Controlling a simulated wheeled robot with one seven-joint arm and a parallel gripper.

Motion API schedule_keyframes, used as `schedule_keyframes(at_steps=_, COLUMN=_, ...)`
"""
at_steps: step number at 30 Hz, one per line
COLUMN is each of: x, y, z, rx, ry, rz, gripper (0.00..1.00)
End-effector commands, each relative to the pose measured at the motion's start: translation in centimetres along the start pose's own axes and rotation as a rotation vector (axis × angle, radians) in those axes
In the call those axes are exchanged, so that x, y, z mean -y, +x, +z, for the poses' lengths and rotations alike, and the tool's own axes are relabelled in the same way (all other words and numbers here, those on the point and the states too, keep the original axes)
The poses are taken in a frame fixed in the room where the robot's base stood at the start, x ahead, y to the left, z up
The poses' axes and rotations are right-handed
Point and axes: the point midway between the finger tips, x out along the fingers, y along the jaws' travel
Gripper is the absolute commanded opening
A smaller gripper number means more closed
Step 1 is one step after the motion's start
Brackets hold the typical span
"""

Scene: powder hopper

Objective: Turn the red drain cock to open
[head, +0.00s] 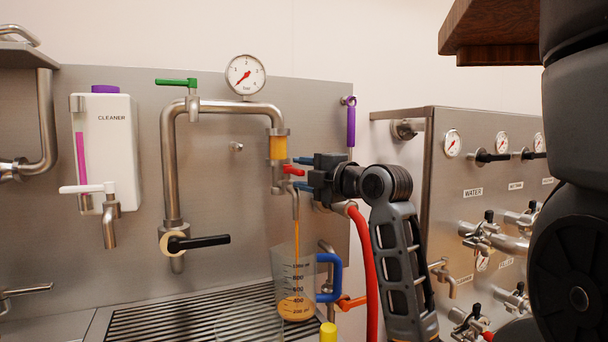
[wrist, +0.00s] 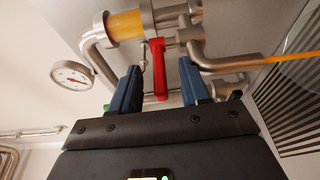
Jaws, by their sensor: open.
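The red drain cock (head: 293,171) sits on the vertical pipe below the amber sight glass (head: 278,145). In the wrist view its red handle (wrist: 160,75) lies between the two blue fingers, with a gap on each side. My gripper (head: 301,173) is open around the handle; it also shows in the wrist view (wrist: 160,65). An orange stream (head: 297,235) runs from the spout (head: 295,203) below the cock. It falls into a clear measuring jug (head: 308,268) with a blue handle, which holds orange liquid at the bottom.
The jug stands on a slatted drain grate (head: 160,322). A green-handled valve (head: 176,82), a pressure gauge (head: 245,75) and a black lever (head: 205,241) are to the left. A red hose (head: 365,260) hangs close by my arm. A valve panel (head: 470,180) stands at right.

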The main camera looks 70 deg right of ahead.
Motion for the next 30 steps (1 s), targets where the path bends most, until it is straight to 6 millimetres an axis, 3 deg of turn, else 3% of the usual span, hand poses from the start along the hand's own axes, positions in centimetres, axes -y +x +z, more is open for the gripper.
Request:
schedule_keyframes(at_steps=5, x=0.0, y=-0.5, z=-0.2, rx=-0.002, ry=0.0, rz=0.001, gripper=0.47)
schedule_keyframes(at_steps=16, x=0.1, y=-6.1, z=-2.0, rx=-0.001, ry=-0.001, rz=0.002, gripper=0.47)
schedule_keyframes(at_steps=18, x=-0.6, y=-6.0, z=-1.9, rx=-0.006, ry=0.004, rz=-0.005, gripper=0.47)
schedule_keyframes(at_steps=30, x=-0.6, y=-7.7, z=-2.4, rx=-0.009, ry=0.004, rz=-0.004, gripper=0.47)
